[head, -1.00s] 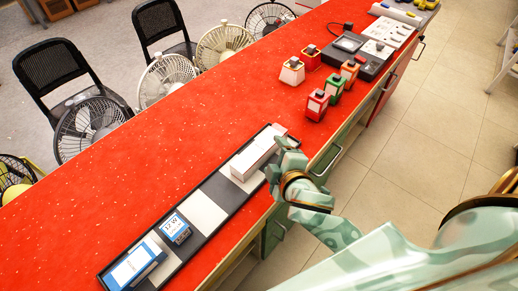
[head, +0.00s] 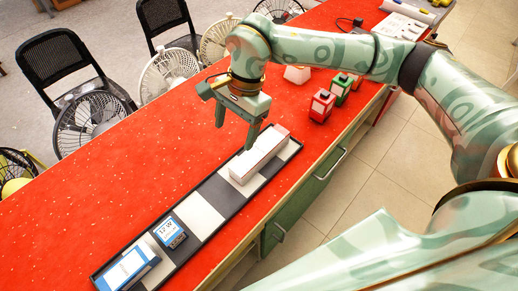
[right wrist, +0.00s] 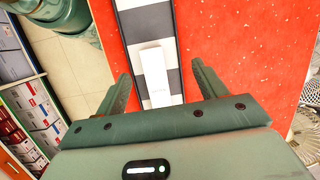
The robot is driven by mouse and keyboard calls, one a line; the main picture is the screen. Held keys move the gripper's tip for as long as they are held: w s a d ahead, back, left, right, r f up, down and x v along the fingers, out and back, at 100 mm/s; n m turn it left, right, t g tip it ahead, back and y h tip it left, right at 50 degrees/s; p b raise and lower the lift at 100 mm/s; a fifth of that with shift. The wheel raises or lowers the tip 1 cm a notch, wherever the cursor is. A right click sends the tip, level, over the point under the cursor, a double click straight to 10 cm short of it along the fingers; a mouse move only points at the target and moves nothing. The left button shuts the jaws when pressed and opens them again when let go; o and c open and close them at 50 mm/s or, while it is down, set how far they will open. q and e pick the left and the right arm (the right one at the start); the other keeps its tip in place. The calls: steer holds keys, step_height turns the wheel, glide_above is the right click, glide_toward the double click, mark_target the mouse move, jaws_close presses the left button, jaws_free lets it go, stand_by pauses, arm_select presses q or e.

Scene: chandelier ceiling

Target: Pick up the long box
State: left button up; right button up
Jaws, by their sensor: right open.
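The long box (head: 258,155), white and narrow, lies on the right part of a black-and-white checked strip (head: 233,197). My right gripper (head: 235,135) is open and empty, pointing down above the strip, just beyond and left of the long box in the head view. In the right wrist view the long box (right wrist: 154,72) lies lengthwise along the strip, between the two spread fingers of the right gripper (right wrist: 160,73). The fingers appear clear of it. My left gripper is not in view.
A small blue-labelled box (head: 170,232) and a larger blue and white box (head: 127,268) lie at the strip's left end. Fans and black chairs (head: 60,62) line the far side. The red tabletop (head: 110,180) is clear left of the strip.

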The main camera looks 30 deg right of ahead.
steer(key=w+d+r+h, duration=0.1)
steer(key=w+d+h, duration=0.15)
steer(key=d, duration=0.45)
steer(key=b, duration=0.2)
glide_above(261, 148)
steer(key=shift+h, duration=0.35)
steer(key=f, duration=0.9)
steer(key=shift+w, duration=0.4)
steer(key=f, duration=0.2)
steer(key=f+b, duration=0.1)
steer(key=f, duration=0.1)
steer(key=s+f+b, duration=0.1)
steer(key=f, duration=0.1)
steer(key=shift+f, duration=0.15)
steer(key=c, duration=1.1)
